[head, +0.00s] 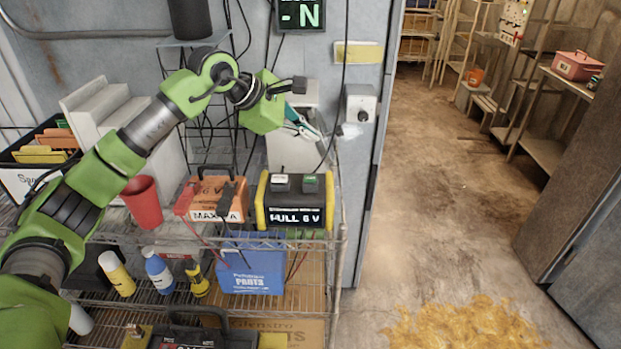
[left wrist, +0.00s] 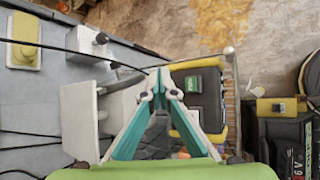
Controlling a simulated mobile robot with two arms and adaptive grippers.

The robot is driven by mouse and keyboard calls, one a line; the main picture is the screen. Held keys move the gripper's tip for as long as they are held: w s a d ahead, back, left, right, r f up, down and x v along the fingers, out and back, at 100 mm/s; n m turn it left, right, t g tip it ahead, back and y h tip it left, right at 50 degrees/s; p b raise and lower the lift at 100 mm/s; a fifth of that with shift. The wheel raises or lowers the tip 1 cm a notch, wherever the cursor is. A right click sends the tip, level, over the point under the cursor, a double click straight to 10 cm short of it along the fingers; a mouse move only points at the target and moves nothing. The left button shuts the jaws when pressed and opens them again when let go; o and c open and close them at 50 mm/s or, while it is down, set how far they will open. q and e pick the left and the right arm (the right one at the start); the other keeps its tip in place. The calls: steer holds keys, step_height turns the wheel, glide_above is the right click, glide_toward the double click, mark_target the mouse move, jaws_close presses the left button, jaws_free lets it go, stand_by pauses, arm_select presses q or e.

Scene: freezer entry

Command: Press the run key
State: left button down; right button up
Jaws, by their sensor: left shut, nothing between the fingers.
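My left gripper (head: 314,134) is shut and empty, with its teal fingers angled down to the right, above the shelf. In the left wrist view its fingertips (left wrist: 157,78) meet in a point. Below it on the shelf stands a black box with yellow ends (head: 295,210), lettered "6 V". The green-topped key (left wrist: 193,84) shows right of the fingertips in the left wrist view. The key labels are too small to read, so I cannot tell which is run.
An orange box (head: 218,203) with clamps and a red cup (head: 143,202) stand left of the black box. A grey switch box (head: 360,104) is on the wall at right, with dark cables hanging near the gripper.

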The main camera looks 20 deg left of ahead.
mark_target(308, 179)
arm_select(q)
steer(key=shift+f+b, duration=2.6)
steer(key=shift+f, duration=1.65)
steer(key=shift+f+b, duration=0.4)
steer(key=shift+b, duration=0.05)
steer(key=shift+f+b, duration=0.45)
steer(key=shift+f, duration=0.05)
steer(key=shift+r, duration=0.1)
steer(key=shift+r+p, duration=0.5)
steer(key=shift+r, duration=0.3)
